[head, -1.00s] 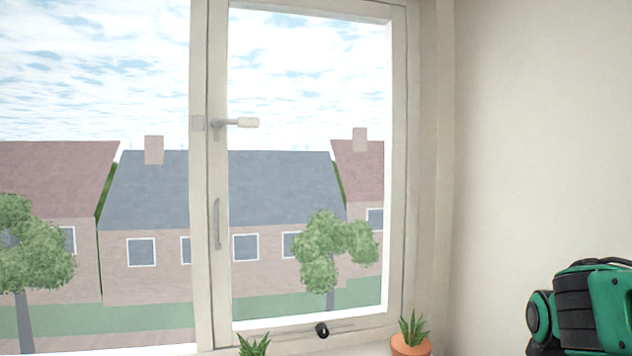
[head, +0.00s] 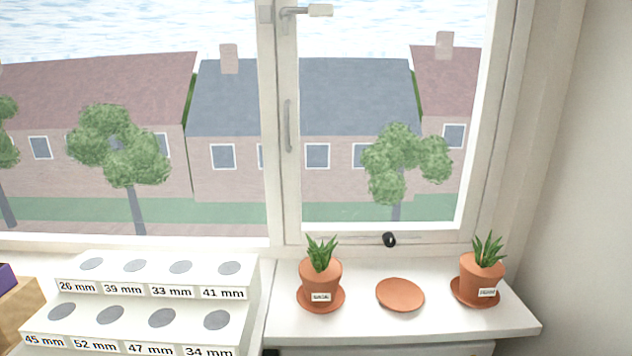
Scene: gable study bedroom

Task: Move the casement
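The casement (head: 479,120) is the right-hand window sash in a cream frame, and it looks shut in its frame. A lever handle (head: 306,11) sticks out to the right from its left stile near the top of the view. A curved pull (head: 288,126) is fixed lower on the same stile. A small black knob (head: 389,239) sits at the bottom rail, on a thin stay bar. My gripper is not in view.
On the sill (head: 375,328) stand a left potted plant (head: 320,274) and a right potted plant (head: 482,270), with an empty terracotta saucer (head: 400,294) between them. A white stepped stand (head: 150,292) with labelled sizes is at lower left, near a cardboard box (head: 18,312).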

